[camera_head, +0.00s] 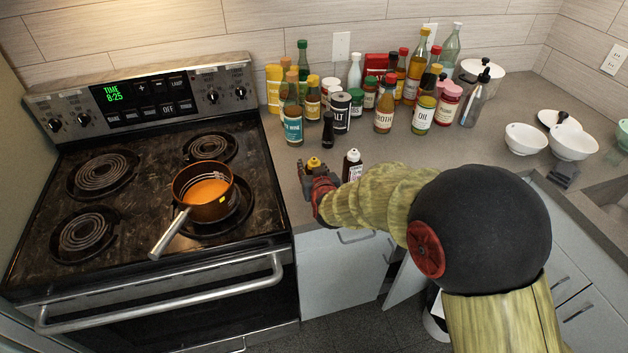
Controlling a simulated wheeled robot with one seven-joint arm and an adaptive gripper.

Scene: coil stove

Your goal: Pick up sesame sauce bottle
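My gripper (316,180) is low at the front edge of the counter, just right of the stove. A small bottle with a yellow cap (313,162) shows at its fingers; most of its body is hidden by the gripper. I cannot tell whether the fingers touch it, or whether they are open or shut. A dark bottle with a light label and pale cap (352,166) stands upright just right of the gripper, its lower part partly hidden by my arm. No label reads clearly as sesame sauce, so I cannot tell which bottle it is.
Many bottles and jars crowd the back counter, including a broth bottle (384,108), an oil jar (423,114) and a salt can (340,112). A dark pepper mill (327,130) stands nearer. An orange pot (204,192) sits on the stove. White bowls (526,138) stand right.

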